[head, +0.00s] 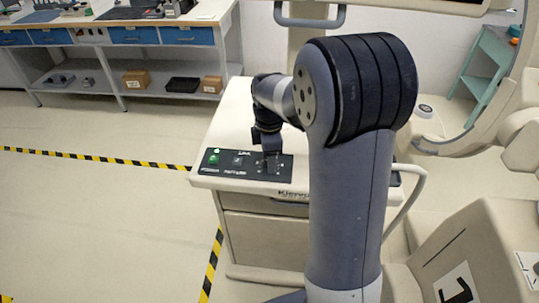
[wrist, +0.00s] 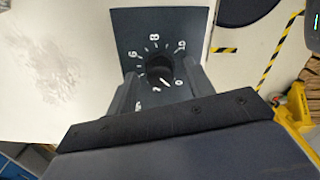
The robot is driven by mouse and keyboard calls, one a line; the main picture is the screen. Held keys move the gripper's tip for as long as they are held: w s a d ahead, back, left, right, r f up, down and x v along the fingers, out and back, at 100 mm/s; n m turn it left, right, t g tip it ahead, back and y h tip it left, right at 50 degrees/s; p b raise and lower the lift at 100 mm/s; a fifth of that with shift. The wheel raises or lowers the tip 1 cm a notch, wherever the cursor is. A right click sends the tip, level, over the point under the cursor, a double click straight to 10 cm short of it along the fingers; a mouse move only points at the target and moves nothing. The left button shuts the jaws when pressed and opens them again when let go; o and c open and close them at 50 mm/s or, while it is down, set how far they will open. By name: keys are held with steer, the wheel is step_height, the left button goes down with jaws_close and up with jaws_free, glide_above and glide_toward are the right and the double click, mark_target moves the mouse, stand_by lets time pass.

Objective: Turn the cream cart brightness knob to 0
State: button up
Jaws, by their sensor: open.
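The cream cart (head: 228,128) stands in the middle of the head view. It has a dark control panel (head: 225,172) with a lit green light along its front edge. My gripper (head: 270,165) points down at the right part of this panel and hides the knob there. In the wrist view the black round brightness knob (wrist: 158,68) sits on the panel inside a ring of white numbers. My gripper's fingers (wrist: 161,82) are open, one on either side of the knob. I cannot tell whether they touch it.
A grey handle (head: 310,15) rises behind the cart. A workbench (head: 110,35) with blue drawers stands at the back left. Another pale machine (head: 460,240) is close on the right. Yellow-black tape (head: 95,157) marks the open floor on the left.

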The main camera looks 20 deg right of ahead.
step_height(320, 180, up, 11)
steer(key=shift+b, duration=0.3)
steer(key=shift+f, duration=0.15)
stand_by(0.3)
step_height(320, 180, down, 11)
steer(key=shift+r+p, duration=0.1)
steer(key=shift+p, duration=0.2)
stand_by(0.5)
